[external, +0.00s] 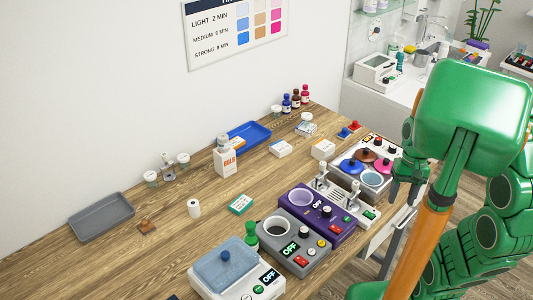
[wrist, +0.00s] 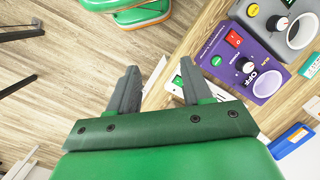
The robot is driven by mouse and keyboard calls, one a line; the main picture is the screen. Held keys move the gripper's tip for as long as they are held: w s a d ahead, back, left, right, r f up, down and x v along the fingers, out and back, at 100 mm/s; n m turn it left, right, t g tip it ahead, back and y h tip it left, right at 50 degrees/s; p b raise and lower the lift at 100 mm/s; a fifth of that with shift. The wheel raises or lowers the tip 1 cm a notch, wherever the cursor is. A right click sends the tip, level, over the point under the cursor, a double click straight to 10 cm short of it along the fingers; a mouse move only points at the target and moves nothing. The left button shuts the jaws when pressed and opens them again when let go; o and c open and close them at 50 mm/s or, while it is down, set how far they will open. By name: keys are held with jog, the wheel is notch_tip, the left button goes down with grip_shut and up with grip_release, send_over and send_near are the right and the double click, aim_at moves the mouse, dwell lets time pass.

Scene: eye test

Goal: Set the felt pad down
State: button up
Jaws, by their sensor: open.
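I cannot pick out a felt pad with certainty in either view. A small flat brown square (external: 147,228) lies on the wooden table at the left, beside the grey tray; its material is too small to tell. My gripper (external: 404,190) is at the table's right edge in the external view, beside the device with coloured lids. In the wrist view my gripper (wrist: 160,66) has its two fingers apart, with nothing between them. The wooden table edge and floor show beyond the fingers.
A purple device (external: 332,226), a grey device (external: 280,246) and a white device with a blue lid (external: 222,268) line the table's front edge. The lidded device (external: 362,182) stands nearest my gripper. A grey tray (external: 101,218) and blue tray (external: 262,132) lie further back.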

jog(key=s+d+f+h, duration=0.1)
jog(key=s+d, duration=0.4)
jog(key=s, duration=0.1)
jog(key=shift+f+n, duration=0.2)
jog(key=shift+n, duration=0.1)
dwell(0.8)
